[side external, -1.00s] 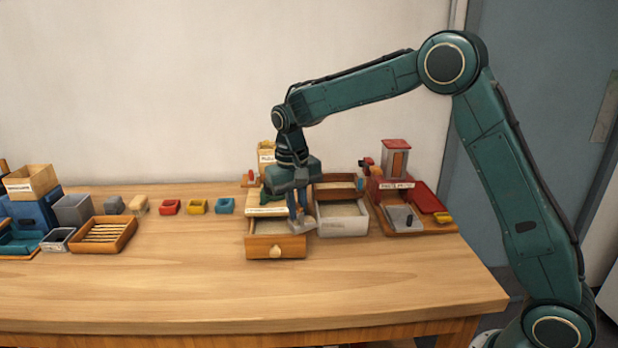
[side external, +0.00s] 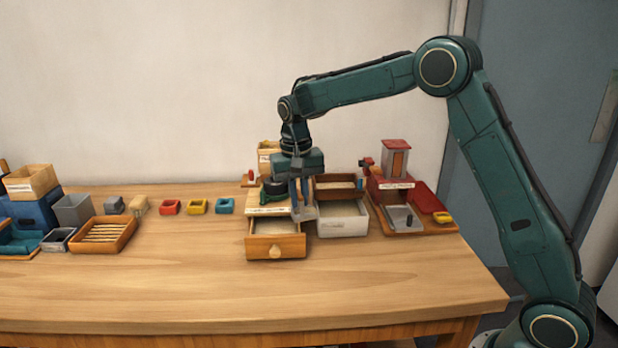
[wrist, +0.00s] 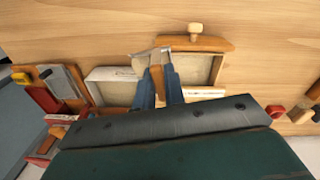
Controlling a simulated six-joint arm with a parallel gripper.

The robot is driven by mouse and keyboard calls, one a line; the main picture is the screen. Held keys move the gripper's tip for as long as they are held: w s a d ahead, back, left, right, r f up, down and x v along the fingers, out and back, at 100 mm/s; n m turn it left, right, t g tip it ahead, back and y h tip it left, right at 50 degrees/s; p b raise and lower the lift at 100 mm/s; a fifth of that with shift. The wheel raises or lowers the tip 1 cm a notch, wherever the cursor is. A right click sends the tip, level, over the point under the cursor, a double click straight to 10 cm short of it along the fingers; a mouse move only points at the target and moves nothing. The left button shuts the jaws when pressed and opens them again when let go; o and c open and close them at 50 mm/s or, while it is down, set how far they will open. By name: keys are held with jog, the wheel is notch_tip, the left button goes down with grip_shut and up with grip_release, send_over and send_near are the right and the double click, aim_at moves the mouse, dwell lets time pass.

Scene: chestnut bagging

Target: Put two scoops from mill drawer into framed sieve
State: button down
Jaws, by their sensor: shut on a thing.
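The mill drawer (side external: 276,247) is pulled out of the mill and holds pale meal; it also shows in the wrist view (wrist: 205,45). My gripper (side external: 301,200) is shut on a scoop (side external: 306,212), just above the drawer's right edge. In the wrist view, my blue fingers (wrist: 159,85) close around its handle, and the metal scoop head (wrist: 150,57) lies over the drawer's side wall. I cannot tell how full it is.
A red machine with a wooden tray (side external: 410,229) stands to the right. The table's front is clear.

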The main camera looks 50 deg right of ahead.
jog(key=w+d+r+m, duration=0.1)
jog(key=w+d+m, duration=0.3)
jog(key=d+m, duration=0.4)
jog(key=w+d+r+m+t, duration=0.1)
jog(key=w+d+m, duration=0.3)
jog(key=d, duration=1.3)
jog(key=shift+w+d+m, duration=0.35)
jog(key=shift+m, duration=2.05)
jog(key=shift+f, duration=0.15)
jog(key=shift+s+a+t, duration=0.1)
jog(key=shift+s+t, duration=0.05)
jog(key=shift+t, duration=0.15)
jog(key=shift+s+a+f+t+h, duration=0.2)
jog(key=shift+s+a+t+h, duration=0.2)
jog(key=shift+s+t+h, duration=0.55)
jog(key=shift+s+a+f+t+h, duration=0.25)
jog(key=shift+s+t, duration=0.35)
jog(key=shift+t, duration=0.7)
jog(key=shift+s+a+f+t+h, duration=0.1)
jog(key=shift+s+a+t+h, duration=0.55)
jog(key=shift+t, duration=0.5)
